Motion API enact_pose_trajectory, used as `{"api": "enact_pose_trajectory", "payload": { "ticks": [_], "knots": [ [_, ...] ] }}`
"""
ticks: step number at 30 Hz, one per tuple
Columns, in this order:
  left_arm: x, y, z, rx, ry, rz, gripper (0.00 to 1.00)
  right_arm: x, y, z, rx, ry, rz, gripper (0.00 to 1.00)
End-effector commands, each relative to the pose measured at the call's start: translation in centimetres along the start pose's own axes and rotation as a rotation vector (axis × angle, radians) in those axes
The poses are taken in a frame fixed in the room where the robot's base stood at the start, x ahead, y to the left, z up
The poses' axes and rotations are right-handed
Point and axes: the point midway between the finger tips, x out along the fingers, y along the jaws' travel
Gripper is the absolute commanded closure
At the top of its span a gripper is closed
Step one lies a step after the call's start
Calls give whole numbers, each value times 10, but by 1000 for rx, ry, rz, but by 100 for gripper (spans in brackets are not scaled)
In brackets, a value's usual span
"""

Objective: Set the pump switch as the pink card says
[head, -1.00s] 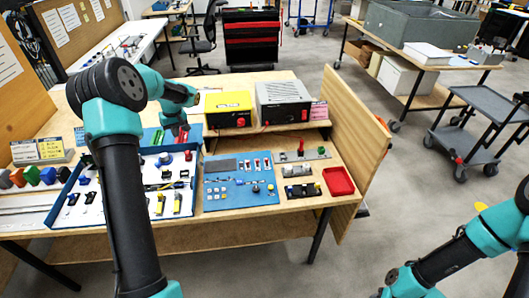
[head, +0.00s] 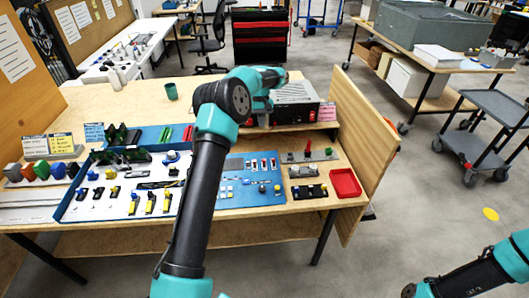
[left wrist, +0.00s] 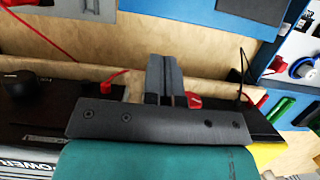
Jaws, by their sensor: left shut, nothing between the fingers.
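The pink card (head: 327,112) stands at the right end of the shelf in the head view; its writing is too small to read. Left of it is the grey power unit (head: 295,93), with a red switch (head: 313,118) on its dark front. I cannot tell if that is the pump switch. My left gripper (head: 262,118) is at the unit's left front, pointing down. In the left wrist view its fingers (left wrist: 162,78) are shut and empty, in front of the dark panel. A red part (left wrist: 193,101) shows just beside them; contact cannot be told. My right gripper is out of view.
My left arm hides the yellow unit in the head view; its yellow edge (left wrist: 272,153) shows in the left wrist view. A red plug with a wire (left wrist: 112,80) is near the fingers. The blue mat (head: 250,195), parts and a red tray (head: 345,183) lie in front.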

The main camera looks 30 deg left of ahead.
Motion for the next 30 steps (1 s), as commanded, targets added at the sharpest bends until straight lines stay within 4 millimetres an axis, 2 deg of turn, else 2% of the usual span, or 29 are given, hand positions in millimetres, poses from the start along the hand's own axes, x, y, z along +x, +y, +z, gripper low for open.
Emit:
{"api": "enact_pose_trajectory", "payload": {
  "ticks": [7, 11, 17, 29, 30],
  "knots": [
    [2, -1, 0, -1, 0, -1, 100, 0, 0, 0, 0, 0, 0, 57],
    [9, -1, 0, -2, -1, -2, 100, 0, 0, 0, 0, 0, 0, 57],
    [35, -1, 0, -2, -2, -2, 100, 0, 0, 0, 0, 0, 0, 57],
    [103, -1, 0, -2, -2, -2, 100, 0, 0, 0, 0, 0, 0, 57],
    [103, -1, 5, -1, 1, 0, 100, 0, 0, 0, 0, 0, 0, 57]
  ]
}}
